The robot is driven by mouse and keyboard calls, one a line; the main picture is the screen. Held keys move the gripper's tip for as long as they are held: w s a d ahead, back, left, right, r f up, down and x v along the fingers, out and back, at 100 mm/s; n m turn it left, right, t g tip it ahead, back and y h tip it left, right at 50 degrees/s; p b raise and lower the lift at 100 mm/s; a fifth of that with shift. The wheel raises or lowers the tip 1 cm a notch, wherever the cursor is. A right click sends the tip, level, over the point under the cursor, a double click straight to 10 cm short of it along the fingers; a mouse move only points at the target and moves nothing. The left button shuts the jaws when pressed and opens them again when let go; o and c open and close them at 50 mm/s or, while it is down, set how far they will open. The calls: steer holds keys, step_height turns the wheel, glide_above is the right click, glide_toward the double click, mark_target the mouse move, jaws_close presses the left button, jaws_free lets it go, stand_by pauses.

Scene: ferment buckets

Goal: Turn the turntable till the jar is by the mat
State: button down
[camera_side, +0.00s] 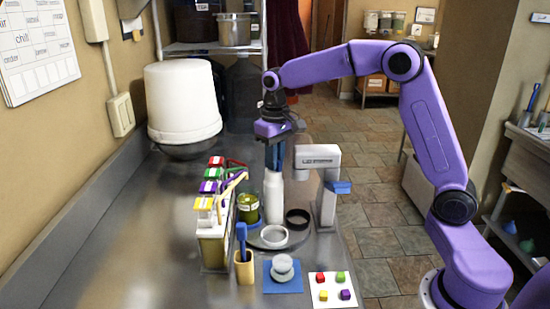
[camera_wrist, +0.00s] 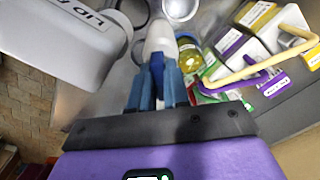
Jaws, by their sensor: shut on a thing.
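My gripper (camera_side: 275,165) points down with its blue fingers shut on the top of a white bottle-shaped thing (camera_side: 273,198). The wrist view shows the fingers (camera_wrist: 158,88) against this white thing (camera_wrist: 160,38). The turntable (camera_side: 257,241) is a low grey disc, mostly hidden by what stands on it. The jar (camera_side: 248,209), greenish yellow, stands upright at its left, beside the white thing. In the wrist view the jar (camera_wrist: 191,61) is right of the fingers. The blue mat (camera_side: 269,286) lies in front of the turntable, with a pale round thing (camera_side: 283,266) on it.
A white ring (camera_side: 273,236) and a black ring (camera_side: 298,217) are near the turntable. A grey lid press (camera_side: 326,196) stands right, a rack with coloured tags (camera_side: 213,247) left. A yellow cup (camera_side: 244,268) and a card with coloured cubes (camera_side: 322,291) are in front.

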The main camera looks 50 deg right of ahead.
steer(key=shift+n, duration=0.6)
steer(key=shift+w+r+n, duration=0.1)
steer(key=shift+n, duration=1.8)
steer(key=shift+d+n, duration=0.15)
steer(key=shift+n, duration=1.95)
steer(key=shift+w+n, duration=0.15)
steer(key=shift+n, duration=2.05)
steer(key=shift+w+n, duration=0.1)
steer(key=shift+n, duration=2.1)
steer(key=c, duration=1.1)
jaws_free()
steer(key=shift+d, duration=0.1)
